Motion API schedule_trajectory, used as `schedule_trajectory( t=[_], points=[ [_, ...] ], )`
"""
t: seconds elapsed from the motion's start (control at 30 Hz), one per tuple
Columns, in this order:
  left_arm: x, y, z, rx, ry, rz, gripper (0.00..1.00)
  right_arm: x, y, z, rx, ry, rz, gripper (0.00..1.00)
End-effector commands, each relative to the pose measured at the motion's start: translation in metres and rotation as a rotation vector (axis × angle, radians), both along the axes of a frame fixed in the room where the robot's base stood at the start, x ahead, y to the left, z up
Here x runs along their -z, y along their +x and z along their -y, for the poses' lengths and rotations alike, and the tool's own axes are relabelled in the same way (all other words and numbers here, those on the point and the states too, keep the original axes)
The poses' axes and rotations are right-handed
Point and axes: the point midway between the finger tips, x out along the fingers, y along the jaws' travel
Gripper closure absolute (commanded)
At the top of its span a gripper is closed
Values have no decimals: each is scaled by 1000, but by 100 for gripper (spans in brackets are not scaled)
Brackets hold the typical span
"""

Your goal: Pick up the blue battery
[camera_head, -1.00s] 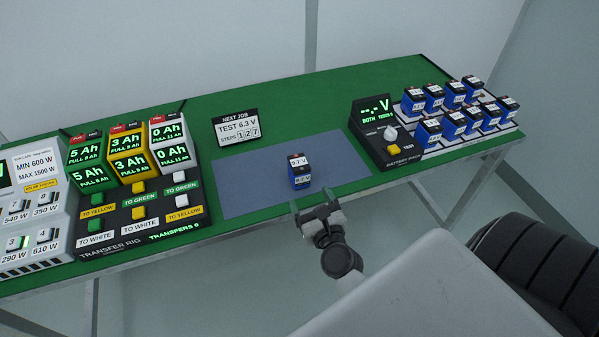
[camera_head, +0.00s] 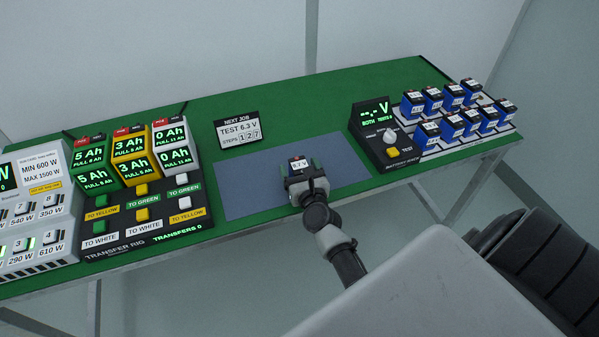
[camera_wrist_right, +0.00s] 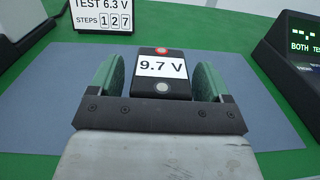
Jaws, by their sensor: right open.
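The blue battery (camera_head: 298,162) stands on the blue-grey mat (camera_head: 240,192) on the green table. Its dark top has a "9.7 V" label, and it also shows in the right wrist view (camera_wrist_right: 161,70). My right gripper (camera_head: 299,172) is open at the battery, with one finger on each side of it. In the right wrist view the green-lined fingers (camera_wrist_right: 161,85) flank the battery, with a narrow gap visible at each side. The battery's lower part is hidden behind the gripper in the head view. My left gripper is not in view.
A "NEXT JOB" sign (camera_head: 238,129) reading "TEST 6.3 V" stands behind the mat. The battery tester (camera_head: 383,140) and a rack with several blue batteries (camera_head: 452,97) are at the right. The transfer rig (camera_head: 145,220) is at the left. Most of the mat is clear.

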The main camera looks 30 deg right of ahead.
Motion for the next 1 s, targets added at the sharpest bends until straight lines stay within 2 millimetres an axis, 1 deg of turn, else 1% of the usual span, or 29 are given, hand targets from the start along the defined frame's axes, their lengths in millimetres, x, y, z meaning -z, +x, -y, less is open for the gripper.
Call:
schedule_trajectory(
  t=[0.17,0.2,0.6,0.87,1.0],
  points=[
    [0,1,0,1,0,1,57,0,0,0,0,0,0,21],
    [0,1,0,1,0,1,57,0,0,0,0,0,0,24],
    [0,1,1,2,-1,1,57,0,0,0,-1,0,-1,85],
    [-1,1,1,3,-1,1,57,-2,0,0,0,0,2,85],
    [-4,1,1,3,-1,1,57,-12,1,-1,0,2,5,85]
  ],
)
